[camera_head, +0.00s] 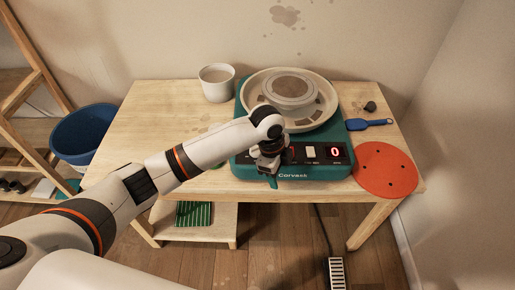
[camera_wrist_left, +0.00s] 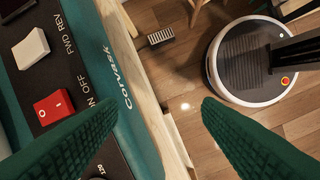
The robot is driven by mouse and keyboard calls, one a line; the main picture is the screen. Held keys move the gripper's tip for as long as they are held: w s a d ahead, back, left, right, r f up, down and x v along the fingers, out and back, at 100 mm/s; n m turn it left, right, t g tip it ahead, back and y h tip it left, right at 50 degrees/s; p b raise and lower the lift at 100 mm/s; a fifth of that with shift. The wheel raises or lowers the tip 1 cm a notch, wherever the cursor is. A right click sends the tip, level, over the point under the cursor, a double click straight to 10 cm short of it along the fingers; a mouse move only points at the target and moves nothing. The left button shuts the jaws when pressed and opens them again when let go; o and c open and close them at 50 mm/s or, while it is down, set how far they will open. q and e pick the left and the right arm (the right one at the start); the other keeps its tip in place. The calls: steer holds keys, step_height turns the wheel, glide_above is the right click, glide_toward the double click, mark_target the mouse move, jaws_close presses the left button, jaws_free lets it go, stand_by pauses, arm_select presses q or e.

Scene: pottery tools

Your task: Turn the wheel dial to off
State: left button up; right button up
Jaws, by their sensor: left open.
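The pottery wheel (camera_head: 243,96) has a teal base with a black front panel on the table. The panel carries a red display (camera_head: 335,152) reading 0 and a white switch (camera_head: 310,152). My left gripper (camera_head: 271,178) is over the panel's left part and hides it. In the left wrist view my gripper (camera_wrist_left: 158,104) is open and empty, with green ribbed fingers. That view shows the white FWD/REV switch (camera_wrist_left: 31,48) and the red ON/OFF switch (camera_wrist_left: 53,107). A dark round dial (camera_wrist_left: 97,177) with number marks is mostly hidden behind the left finger at the bottom edge.
A cup (camera_head: 216,84) stands left of the wheel. A blue tool (camera_head: 370,124) and an orange perforated disc (camera_head: 385,170) lie right of it. A blue bucket (camera_head: 84,133) stands left of the table. A pedal (camera_head: 336,272) is on the floor.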

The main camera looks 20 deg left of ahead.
mark_target(256, 147)
arm_select(q)
steer(key=w+a+r+m+y, duration=0.2)
steer(key=w+a+r+m, duration=0.1)
steer(key=w+a+r, duration=0.7)
steer(key=f, duration=0.3)
steer(key=s+d+f, duration=0.1)
steer(key=f, duration=0.3)
steer(key=s+f, duration=0.1)
steer(key=f, duration=0.3)
steer(key=shift+d, duration=0.15)
steer(key=shift+c, duration=0.6)
steer(key=shift+p, duration=0.3)
steer(key=c, duration=0.9)
